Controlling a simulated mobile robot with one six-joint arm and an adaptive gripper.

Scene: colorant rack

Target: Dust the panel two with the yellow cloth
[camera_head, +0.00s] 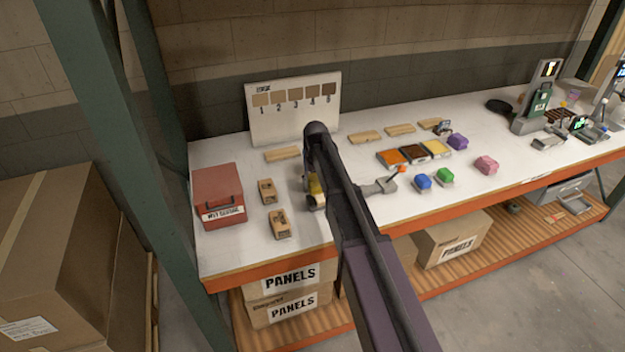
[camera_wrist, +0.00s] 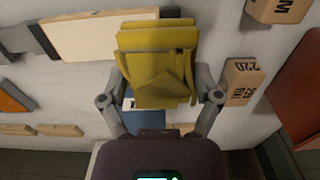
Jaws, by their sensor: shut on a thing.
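My gripper (camera_wrist: 161,80) is shut on the folded yellow cloth (camera_wrist: 158,45), seen in the wrist view with a finger on each side of it. A bit of the cloth (camera_head: 316,190) shows beside my arm in the head view, above the white bench. A large pale wooden panel (camera_wrist: 95,40) lies next to the cloth in the wrist view, at a grey clamp (camera_wrist: 48,42); the cloth overlaps its end in the picture, and contact cannot be told. Smaller wooden panels (camera_head: 365,137) lie along the back of the bench (camera_head: 283,153). No number shows on any panel.
Sanding blocks (camera_head: 267,191) and a red box (camera_head: 218,196) stand left of my arm. A blue item (camera_wrist: 150,103) is partly hidden under the cloth. Right of my arm are colour trays (camera_head: 413,153) and blue (camera_head: 423,181), green (camera_head: 445,177) and pink (camera_head: 486,165) items. A numbered swatch board (camera_head: 294,108) stands behind.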

